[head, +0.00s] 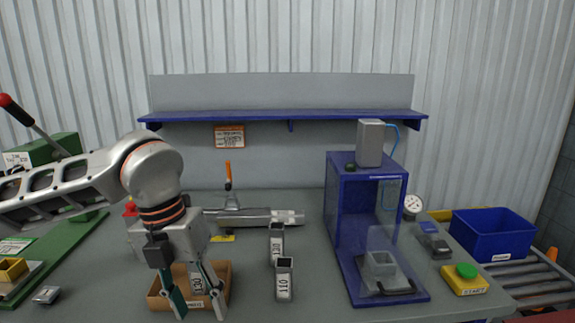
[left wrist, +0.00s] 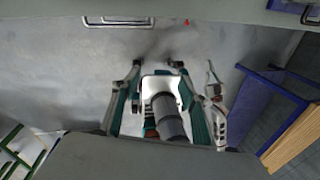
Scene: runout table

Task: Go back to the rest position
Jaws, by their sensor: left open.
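My left arm comes in from the left in the head view. Its left gripper (head: 200,308) points down with its two fingers apart, in front of and over an open cardboard box (head: 158,301). A grey block labelled 130 (head: 197,281) shows between the fingers; whether it touches them I cannot tell. My right gripper is in neither view.
Two grey labelled blocks, 130 (head: 277,243) and 110 (head: 284,281), stand right of the box. A blue press frame (head: 340,220), a green START button (head: 466,271) and a blue bin (head: 492,235) are further right. A lever fixture (head: 250,217) lies behind. A blue shelf (head: 290,115) is on the wall.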

